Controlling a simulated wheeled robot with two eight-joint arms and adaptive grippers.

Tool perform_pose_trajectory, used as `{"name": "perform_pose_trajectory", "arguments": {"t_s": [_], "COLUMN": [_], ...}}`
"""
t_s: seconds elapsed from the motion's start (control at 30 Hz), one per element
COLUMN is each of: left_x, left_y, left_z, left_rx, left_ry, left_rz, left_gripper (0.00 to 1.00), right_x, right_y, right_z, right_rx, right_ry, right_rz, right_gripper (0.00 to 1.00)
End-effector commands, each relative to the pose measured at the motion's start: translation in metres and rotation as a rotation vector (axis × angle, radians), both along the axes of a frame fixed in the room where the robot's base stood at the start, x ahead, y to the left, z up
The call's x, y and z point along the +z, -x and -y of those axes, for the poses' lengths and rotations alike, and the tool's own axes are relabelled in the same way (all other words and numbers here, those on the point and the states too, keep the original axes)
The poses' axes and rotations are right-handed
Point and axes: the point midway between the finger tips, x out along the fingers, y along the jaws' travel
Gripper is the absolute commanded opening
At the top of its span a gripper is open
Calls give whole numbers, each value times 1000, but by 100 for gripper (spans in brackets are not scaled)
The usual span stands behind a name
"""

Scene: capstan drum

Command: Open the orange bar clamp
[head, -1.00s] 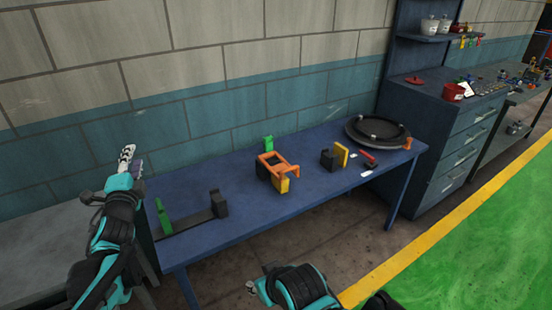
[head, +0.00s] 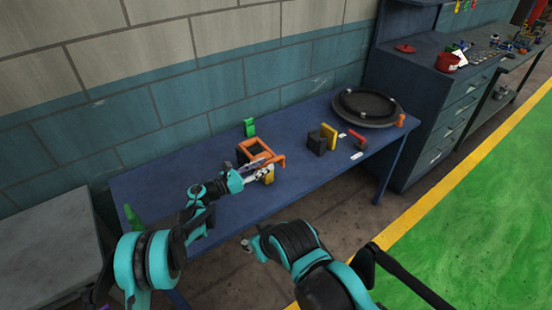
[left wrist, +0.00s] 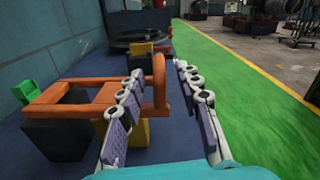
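Contact at the left finger is unclear. My right gripper (head: 247,244) is low in front of the bench, mostly hidden by its arm.
A green part (head: 250,127) stands behind the clamp. A black block (head: 317,144), a yellow piece (head: 329,137) and a red piece (head: 356,138) are to the right. A black round tray (head: 366,106) lies at the bench's right end. Bench surface between is clear.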

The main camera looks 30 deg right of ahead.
Motion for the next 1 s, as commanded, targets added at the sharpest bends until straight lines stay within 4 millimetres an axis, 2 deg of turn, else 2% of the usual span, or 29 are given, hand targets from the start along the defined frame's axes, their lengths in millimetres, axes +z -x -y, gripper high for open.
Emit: {"name": "perform_pose_trajectory", "arguments": {"t_s": [0.1,0.3,0.43,0.67,0.7,0.8,0.83,1.0], "left_x": [-2,-1,0,1,1,1,1,1], "left_y": [-1,-4,-4,-5,-5,-5,-5,-4], "left_z": [22,49,56,57,57,57,57,57], "left_rx": [-2,0,1,2,2,2,2,2], "left_ry": [0,2,2,2,2,2,2,2], "left_rz": [-1,-3,-3,-3,-4,-4,-4,-4], "left_gripper": [34,34,34,34,32,5,0,0], "right_x": [-9,-16,-17,-17,-16,-16,-17,-17], "right_y": [0,0,0,0,0,0,0,0], "right_z": [0,0,0,0,0,0,0,0], "right_rx": [0,0,0,0,0,0,0,0], "right_ry": [0,0,0,0,0,0,0,0], "right_rz": [0,0,0,0,0,0,0,0], "right_gripper": [40,40,40,40,40,40,40,40]}}
